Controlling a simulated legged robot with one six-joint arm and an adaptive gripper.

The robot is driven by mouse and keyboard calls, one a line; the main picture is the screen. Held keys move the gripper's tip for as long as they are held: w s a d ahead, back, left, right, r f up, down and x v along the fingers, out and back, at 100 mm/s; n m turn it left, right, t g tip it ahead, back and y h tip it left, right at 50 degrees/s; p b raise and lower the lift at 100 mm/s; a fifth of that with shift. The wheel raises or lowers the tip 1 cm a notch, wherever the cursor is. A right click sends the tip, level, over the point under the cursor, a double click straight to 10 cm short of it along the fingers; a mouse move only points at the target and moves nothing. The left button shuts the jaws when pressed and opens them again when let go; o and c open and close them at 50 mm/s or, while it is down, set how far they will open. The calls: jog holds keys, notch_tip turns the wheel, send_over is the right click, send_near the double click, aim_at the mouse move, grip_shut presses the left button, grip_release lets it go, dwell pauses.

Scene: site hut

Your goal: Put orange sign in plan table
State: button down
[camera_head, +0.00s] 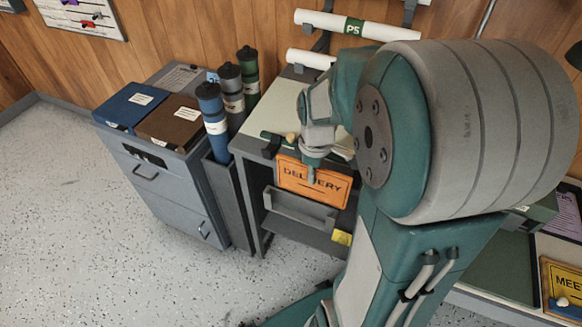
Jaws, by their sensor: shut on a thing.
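The orange sign (313,183), lettered "DELIVERY", is held upright and slightly tilted in front of the small grey table. My gripper (312,168) is shut on the sign's upper edge, with a finger over its face. The sign hangs at about the height of the table's top front edge, in front of an open shelf. I take the grey table with the pale top (283,118) to be the plan table; my arm hides much of its right side. I cannot tell whether the sign touches the table.
A grey drawer cabinet (165,200) with blue and brown boxes stands at the left. Several capped tubes (213,120) stand in a narrow bin beside the table. A yellow "MEET" sign (563,285) lies at the lower right. Speckled floor is clear at the left.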

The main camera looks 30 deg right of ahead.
jog(key=w+a+f, duration=0.1)
jog(key=w+f, duration=0.2)
jog(key=f, duration=0.4)
jog(key=shift+w+f, duration=0.2)
jog(key=shift+w, duration=0.05)
jog(key=shift+f, duration=0.6)
jog(key=c, duration=0.7)
grip_release()
jog(key=shift+r, duration=0.1)
notch_tip(320, 180, up, 13)
jog(key=s+a+r+m+t, duration=0.2)
jog(key=s+a+r, duration=0.1)
jog(key=s, duration=0.1)
jog(key=s+a+r+m+t, duration=0.1)
jog(key=s+a+r+m, duration=0.2)
jog(key=s+a, duration=0.1)
jog(key=s+a+r+m+t, duration=0.2)
jog(key=s+a+r, duration=0.1)
jog(key=s+a, duration=0.1)
jog(key=shift+s+r+m+t, duration=0.25)
jog(key=shift+s+m+t, duration=0.05)
